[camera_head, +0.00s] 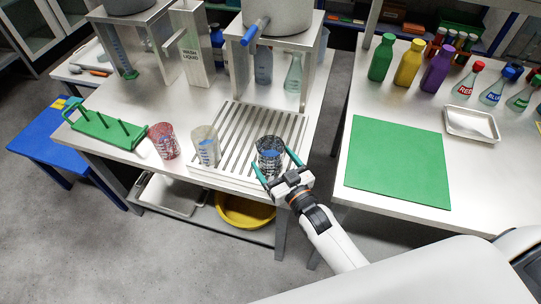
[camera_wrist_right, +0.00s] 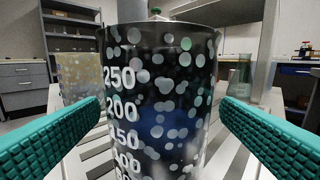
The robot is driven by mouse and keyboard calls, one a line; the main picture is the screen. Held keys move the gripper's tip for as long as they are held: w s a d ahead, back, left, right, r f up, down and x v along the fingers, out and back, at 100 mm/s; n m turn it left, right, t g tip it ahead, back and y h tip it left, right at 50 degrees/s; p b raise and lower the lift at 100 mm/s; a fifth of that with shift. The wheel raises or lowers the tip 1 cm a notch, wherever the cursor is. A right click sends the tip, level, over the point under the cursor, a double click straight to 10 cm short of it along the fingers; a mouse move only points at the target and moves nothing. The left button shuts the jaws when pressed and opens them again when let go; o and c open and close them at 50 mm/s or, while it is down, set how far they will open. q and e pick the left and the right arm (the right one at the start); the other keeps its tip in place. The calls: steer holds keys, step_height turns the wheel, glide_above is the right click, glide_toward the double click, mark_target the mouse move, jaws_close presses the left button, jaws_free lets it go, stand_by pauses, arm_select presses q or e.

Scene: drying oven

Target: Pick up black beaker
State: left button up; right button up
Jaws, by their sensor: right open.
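The black beaker (camera_head: 270,155) stands upright on the slatted drain rack (camera_head: 226,140) in the head view. It has white volume marks and pale spots, and it fills the middle of the right wrist view (camera_wrist_right: 160,95). My right gripper (camera_head: 277,164) is open, with its green fingers on either side of the beaker. In the right wrist view the fingers (camera_wrist_right: 160,130) show gaps to the beaker's wall on both sides. My left gripper is not in view.
A clear beaker (camera_head: 205,147) and a red-patterned beaker (camera_head: 163,141) stand to the left. A green peg rack (camera_head: 105,128) is farther left. Metal stands (camera_head: 274,40) rise behind. A green mat (camera_head: 398,160) lies on the right table.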

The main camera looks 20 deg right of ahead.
mark_target(265, 149)
steer(key=x, duration=0.3)
steer(key=shift+w+a, duration=0.1)
steer(key=shift+w, duration=0.35)
steer(key=c, duration=1.1)
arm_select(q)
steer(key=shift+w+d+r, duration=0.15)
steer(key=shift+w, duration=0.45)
arm_select(e)
steer(key=shift+c, duration=0.4)
steer(key=shift+r, duration=0.15)
